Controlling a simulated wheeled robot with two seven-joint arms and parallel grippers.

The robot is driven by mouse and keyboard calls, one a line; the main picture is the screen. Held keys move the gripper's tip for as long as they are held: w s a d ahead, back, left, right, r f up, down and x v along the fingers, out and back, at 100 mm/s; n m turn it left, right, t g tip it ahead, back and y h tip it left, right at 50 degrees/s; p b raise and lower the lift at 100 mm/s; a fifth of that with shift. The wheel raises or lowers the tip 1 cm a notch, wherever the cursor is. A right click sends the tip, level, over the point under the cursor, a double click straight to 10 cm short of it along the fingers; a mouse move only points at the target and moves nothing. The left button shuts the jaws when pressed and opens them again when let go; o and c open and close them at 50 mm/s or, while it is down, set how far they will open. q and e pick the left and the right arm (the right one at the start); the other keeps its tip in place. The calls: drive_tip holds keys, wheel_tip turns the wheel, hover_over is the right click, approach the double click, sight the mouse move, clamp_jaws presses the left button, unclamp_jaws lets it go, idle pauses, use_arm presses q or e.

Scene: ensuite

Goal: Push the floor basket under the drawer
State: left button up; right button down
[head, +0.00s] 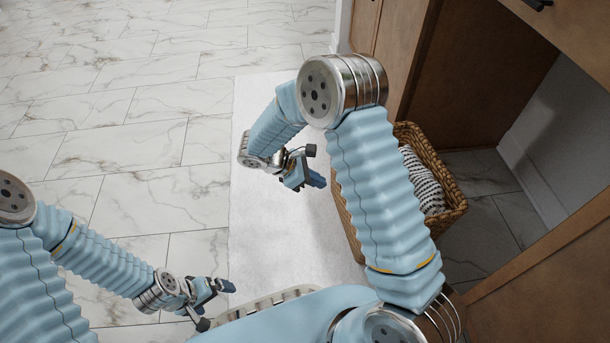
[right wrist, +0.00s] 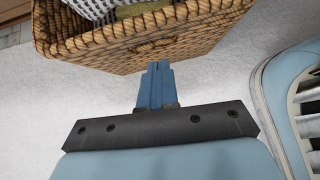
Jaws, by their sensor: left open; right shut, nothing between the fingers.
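The wicker floor basket (head: 457,190) stands on the floor, partly on the white mat, at the mouth of the open space under the drawer (head: 570,30). My right forearm hides much of it in the head view. My right gripper (head: 316,181) is shut and empty, left of the basket. In the right wrist view its fingers (right wrist: 156,72) point at the side of the basket (right wrist: 190,38); I cannot tell if they touch. My left gripper (head: 216,305) is open and empty, low over the floor at the lower left.
A striped cloth (head: 422,182) lies in the basket. Wooden cabinet panels (head: 480,65) flank the space under the drawer, with a pale wall (head: 565,150) inside. A black handle (head: 538,4) is on the drawer. The white mat (head: 260,215) and tiled floor (head: 150,130) at left are clear.

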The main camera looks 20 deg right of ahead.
drive_tip(key=d, duration=0.2)
drive_tip(key=d+f, duration=0.1)
drive_tip(key=s+d, duration=0.1)
drive_tip(key=d, duration=0.1)
drive_tip(key=shift+s+d+f+b, duration=0.1)
drive_tip(key=shift+d+f+b, duration=0.2)
drive_tip(key=shift+f+b, duration=0.1)
drive_tip(key=s+d, duration=0.2)
drive_tip(key=d, duration=1)
drive_tip(key=s+d, duration=0.3)
drive_tip(key=d, duration=0.8)
drive_tip(key=s+d, duration=0.3)
drive_tip(key=d, duration=0.9)
drive_tip(key=shift+d+p, duration=0.3)
drive_tip(key=shift+s, duration=0.1)
